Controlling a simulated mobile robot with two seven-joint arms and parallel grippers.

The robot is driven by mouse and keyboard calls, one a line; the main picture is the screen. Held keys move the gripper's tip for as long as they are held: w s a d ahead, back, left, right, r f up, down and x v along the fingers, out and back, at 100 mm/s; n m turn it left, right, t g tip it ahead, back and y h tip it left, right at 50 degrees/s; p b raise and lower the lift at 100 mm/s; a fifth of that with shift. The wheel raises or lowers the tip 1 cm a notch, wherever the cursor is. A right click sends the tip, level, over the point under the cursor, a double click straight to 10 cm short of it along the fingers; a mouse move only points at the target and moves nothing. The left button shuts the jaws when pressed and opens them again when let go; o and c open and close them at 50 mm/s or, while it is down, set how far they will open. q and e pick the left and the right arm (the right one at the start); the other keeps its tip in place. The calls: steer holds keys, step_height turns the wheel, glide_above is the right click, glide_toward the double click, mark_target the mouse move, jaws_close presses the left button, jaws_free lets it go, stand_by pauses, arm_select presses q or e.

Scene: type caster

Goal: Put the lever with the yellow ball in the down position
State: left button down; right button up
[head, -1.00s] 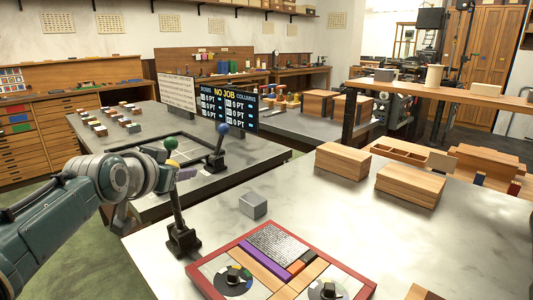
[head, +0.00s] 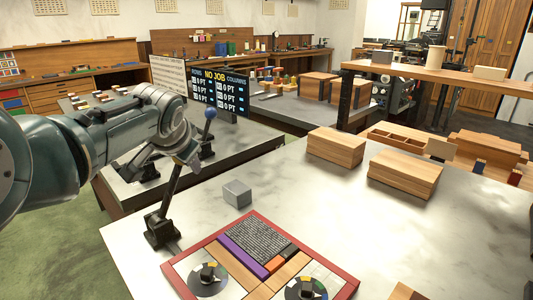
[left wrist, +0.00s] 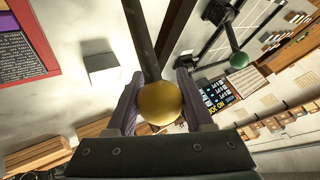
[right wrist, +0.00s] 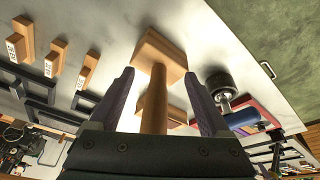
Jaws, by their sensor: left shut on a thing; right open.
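The lever's black base (head: 160,233) stands at the left edge of the near white table. Its dark rod (head: 172,190) tilts up and to the right, towards the back. My left gripper (head: 186,150) is at the rod's top and hides the yellow ball in the head view. In the left wrist view the yellow ball (left wrist: 160,102) sits between the two fingers of my left gripper (left wrist: 158,88), which is shut on it. My right gripper (right wrist: 160,95) is open, seen only in its wrist view, with a wooden mallet-like piece (right wrist: 155,100) between its fingers in the picture.
A grey block (head: 237,193) and a red-framed board (head: 345,280) lie right of the lever. Wooden boxes (head: 405,173) stand further right.

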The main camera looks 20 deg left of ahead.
arm_select(q)
steer(key=shift+s+f, duration=0.1)
steer(key=shift+f, duration=0.15)
steer(key=c, duration=0.7)
jaws_free()
steer(key=o, duration=0.4)
steer(key=shift+r, duration=0.15)
steer(key=shift+r, duration=0.15)
steer(key=shift+d+r+p, duration=0.15)
steer(key=shift+r+p, duration=0.05)
steer(key=shift+p, duration=0.2)
steer(key=p+v, duration=0.4)
steer(key=v, duration=0.5)
steer(key=shift+s+d+f, duration=0.1)
steer(key=shift+s, duration=0.05)
